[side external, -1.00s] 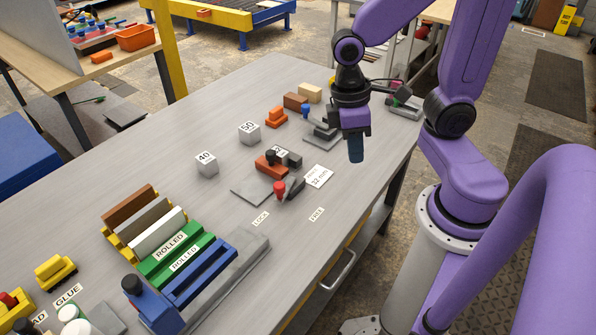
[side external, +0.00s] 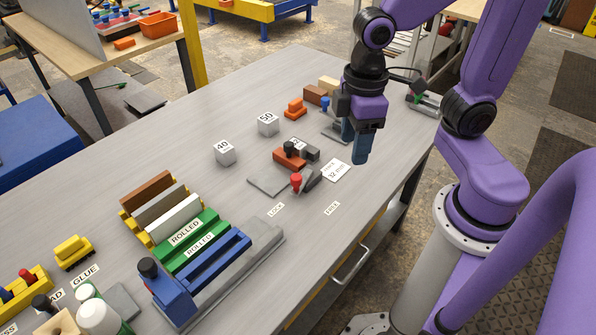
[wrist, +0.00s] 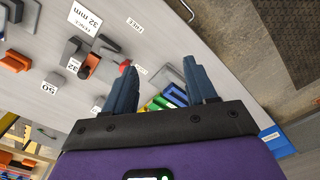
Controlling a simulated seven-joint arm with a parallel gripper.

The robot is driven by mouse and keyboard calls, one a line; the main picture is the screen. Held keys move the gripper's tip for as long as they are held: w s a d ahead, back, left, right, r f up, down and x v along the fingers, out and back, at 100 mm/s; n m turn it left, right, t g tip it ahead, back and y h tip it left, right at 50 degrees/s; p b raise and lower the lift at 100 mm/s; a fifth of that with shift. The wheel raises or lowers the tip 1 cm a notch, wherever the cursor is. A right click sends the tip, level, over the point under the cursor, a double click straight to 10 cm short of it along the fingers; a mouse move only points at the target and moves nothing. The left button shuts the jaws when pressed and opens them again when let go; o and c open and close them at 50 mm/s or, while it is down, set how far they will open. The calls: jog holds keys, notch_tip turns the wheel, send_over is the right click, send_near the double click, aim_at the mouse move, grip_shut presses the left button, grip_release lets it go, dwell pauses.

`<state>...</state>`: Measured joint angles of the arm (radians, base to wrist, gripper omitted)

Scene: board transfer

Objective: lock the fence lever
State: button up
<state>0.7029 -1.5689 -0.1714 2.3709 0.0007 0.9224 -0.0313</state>
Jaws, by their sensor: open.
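The fence lever has a red knob (side external: 296,181) beside a dark grey piece, in front of the orange-red fence block (side external: 289,159) with its black knob. The LOCK label (side external: 276,209) and FREE label (side external: 332,208) lie on the table before it. I cannot tell clearly which label the lever points at. My gripper (side external: 358,148) hangs above the table to the right of the lever, fingers down, apart and empty. In the wrist view the fingers (wrist: 160,72) are spread, with the red knob (wrist: 124,66) just left of the left fingertip.
A "32 mm" card (side external: 336,169) lies right of the lever. Blocks marked 40 (side external: 225,154) and 50 (side external: 268,125) stand behind. Green and blue bars (side external: 205,262) lie at front left. The table front around the labels is clear.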

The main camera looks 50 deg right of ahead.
aim_at(296, 177)
jog(key=w+m, duration=0.4)
jog(key=w, duration=1)
notch_tip(296, 177, down, 18)
jog(key=shift+w+d+r, duration=0.1)
jog(key=shift+d, duration=0.05)
grip_shut()
